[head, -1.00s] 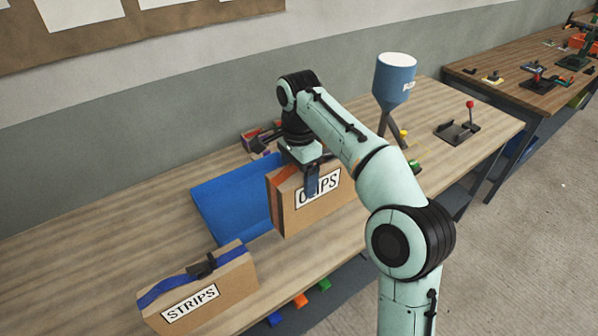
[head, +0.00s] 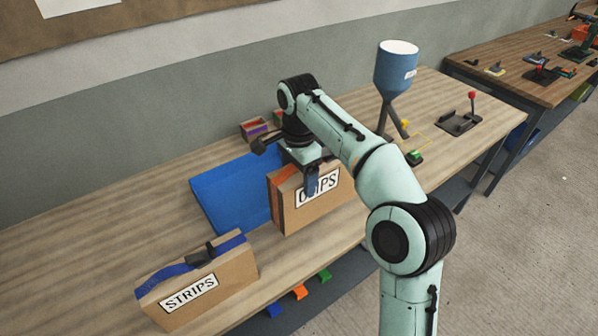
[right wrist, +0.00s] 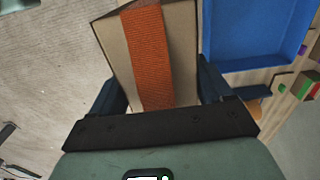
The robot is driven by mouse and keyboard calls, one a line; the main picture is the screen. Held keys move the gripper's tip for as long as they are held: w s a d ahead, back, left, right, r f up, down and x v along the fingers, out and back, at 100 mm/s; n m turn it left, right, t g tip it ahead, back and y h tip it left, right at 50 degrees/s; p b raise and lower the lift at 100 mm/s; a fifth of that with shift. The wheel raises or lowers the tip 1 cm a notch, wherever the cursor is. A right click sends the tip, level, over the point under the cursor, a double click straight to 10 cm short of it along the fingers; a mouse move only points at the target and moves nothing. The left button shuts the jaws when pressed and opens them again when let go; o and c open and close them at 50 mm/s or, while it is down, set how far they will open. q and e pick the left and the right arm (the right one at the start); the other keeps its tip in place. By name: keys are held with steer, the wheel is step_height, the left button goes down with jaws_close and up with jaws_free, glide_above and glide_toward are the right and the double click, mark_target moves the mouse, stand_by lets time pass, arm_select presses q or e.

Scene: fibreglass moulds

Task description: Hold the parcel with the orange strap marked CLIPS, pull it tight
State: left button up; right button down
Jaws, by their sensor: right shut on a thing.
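The cardboard parcel marked CLIPS (head: 325,205) stands upright near the front of the wooden workbench. Its orange strap (head: 278,200) runs down the parcel's left part; it also shows as a broad flat band in the right wrist view (right wrist: 147,50). My right gripper (head: 311,178) is over the parcel, one finger across the label. In the right wrist view its dark blue fingers (right wrist: 160,92) sit on both sides of the parcel, shut on it. The strap's buckle and loose end are not clearly visible. I cannot tell whether the parcel's base touches the bench. My left gripper is not in view.
A blue tray (head: 222,197) lies behind the parcel. A parcel marked STRIPS (head: 215,285) with a blue strap stands at front left. Small bins (head: 254,128), a blue hopper (head: 396,72) and a red-knobbed lever (head: 471,108) stand farther back. The bench's left part is clear.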

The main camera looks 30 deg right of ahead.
mark_target(299, 212)
steer(key=shift+f+b, duration=1.6)
steer(key=shift+f, duration=2.05)
steer(key=shift+f+b, duration=1.4)
steer(key=shift+f, duration=1.4)
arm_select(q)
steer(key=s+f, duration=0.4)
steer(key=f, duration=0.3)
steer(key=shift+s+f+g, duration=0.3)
arm_select(e)
steer(key=shift+a+f, duration=0.1)
steer(key=shift+f, duration=0.2)
jaws_free()
steer(key=shift+r, duration=6)
